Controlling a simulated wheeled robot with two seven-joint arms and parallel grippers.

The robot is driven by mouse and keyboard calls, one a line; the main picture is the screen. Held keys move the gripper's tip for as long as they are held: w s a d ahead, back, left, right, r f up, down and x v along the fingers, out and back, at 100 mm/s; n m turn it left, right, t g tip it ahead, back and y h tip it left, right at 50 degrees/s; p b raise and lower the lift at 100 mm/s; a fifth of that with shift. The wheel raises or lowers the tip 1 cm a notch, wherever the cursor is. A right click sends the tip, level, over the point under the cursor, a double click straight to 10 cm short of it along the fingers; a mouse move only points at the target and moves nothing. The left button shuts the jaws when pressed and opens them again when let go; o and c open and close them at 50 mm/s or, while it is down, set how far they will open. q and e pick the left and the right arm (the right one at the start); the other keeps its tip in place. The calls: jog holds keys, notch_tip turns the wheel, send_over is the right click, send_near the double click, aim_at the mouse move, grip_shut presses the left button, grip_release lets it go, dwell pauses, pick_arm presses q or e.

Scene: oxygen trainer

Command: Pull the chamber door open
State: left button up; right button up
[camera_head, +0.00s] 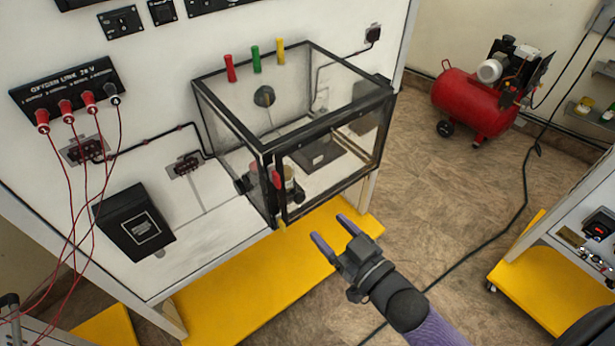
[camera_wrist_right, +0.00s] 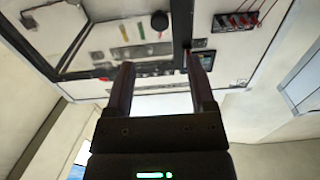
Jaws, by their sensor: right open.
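The chamber (camera_head: 232,124) is a clear box with a black frame, fixed to the white panel. Its door (camera_head: 335,150) is the clear, black-framed front face, which looks closed or nearly so. A red handle (camera_head: 277,179) is at the door's left edge. My right gripper (camera_head: 328,228) is open and empty, below and to the right of the handle, apart from the door. In the right wrist view, its spread fingers (camera_wrist_right: 158,72) point toward the chamber's dark frame (camera_wrist_right: 182,28). My left gripper is not in view.
A yellow shelf (camera_head: 240,270) lies below the chamber. Red leads hang from the black terminal strip (camera_head: 65,85) at left. A red compressor (camera_head: 470,100) stands on the floor at the back right. A cart (camera_head: 545,265) is at the right. The floor between is mostly clear.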

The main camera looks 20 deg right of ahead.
aim_at(301, 201)
jog(key=x, duration=0.8)
jog(key=shift+w+a+f, duration=0.15)
jog(key=shift+w+f, duration=0.1)
jog(key=shift+w, duration=0.15)
grip_shut()
dwell(0.7)
